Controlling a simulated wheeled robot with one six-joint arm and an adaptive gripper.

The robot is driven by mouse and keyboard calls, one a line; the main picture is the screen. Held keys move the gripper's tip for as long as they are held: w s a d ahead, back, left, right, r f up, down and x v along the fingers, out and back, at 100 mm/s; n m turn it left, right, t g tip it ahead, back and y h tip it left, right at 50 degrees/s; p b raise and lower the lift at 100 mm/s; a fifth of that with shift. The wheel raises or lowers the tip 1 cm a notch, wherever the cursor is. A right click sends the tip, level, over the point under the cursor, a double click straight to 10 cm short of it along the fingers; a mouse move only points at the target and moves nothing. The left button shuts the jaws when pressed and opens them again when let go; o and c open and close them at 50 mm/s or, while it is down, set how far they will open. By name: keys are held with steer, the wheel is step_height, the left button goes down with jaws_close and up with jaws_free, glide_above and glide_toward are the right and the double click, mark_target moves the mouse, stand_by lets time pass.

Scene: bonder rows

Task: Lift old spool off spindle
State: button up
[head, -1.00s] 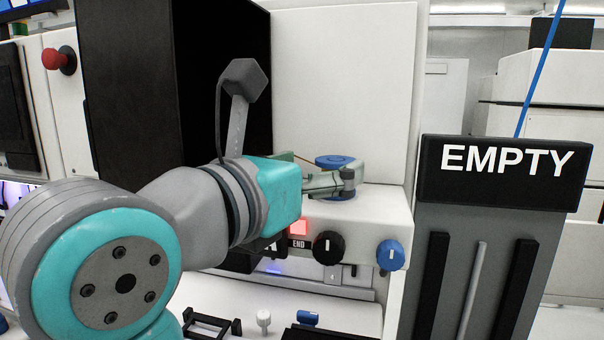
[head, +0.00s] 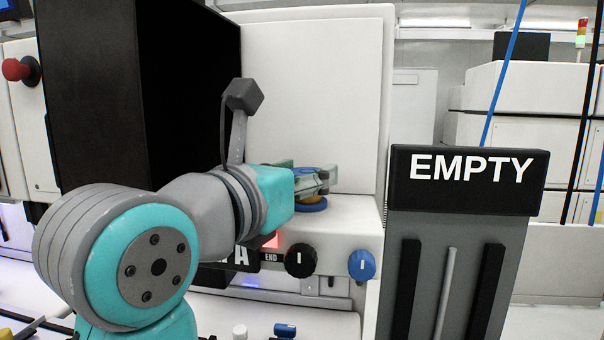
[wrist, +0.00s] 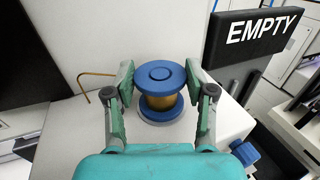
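The old spool (wrist: 161,85), with blue flanges and a gold-coloured winding, stands upright on top of the white machine housing (wrist: 60,135). In the head view its lower flange (head: 312,206) shows beneath my gripper (head: 308,180), and its upper part is partly hidden by the fingers. In the wrist view my gripper (wrist: 161,82) has one finger on each side of the spool, level with the upper flange. Narrow gaps seem to show between pads and flange, so it looks open around the spool. The spindle is hidden inside the spool.
A grey holder with a black EMPTY sign (head: 470,180) stands to the right. A bent gold-coloured wire (wrist: 96,85) stands left of the spool. A black panel (head: 140,100) rises at the left. A black knob (head: 300,260) and a blue knob (head: 362,264) are on the housing front.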

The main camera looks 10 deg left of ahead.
steer(key=shift+c, duration=1.3)
steer(key=shift+r, duration=3.35)
steer(key=shift+s, duration=0.1)
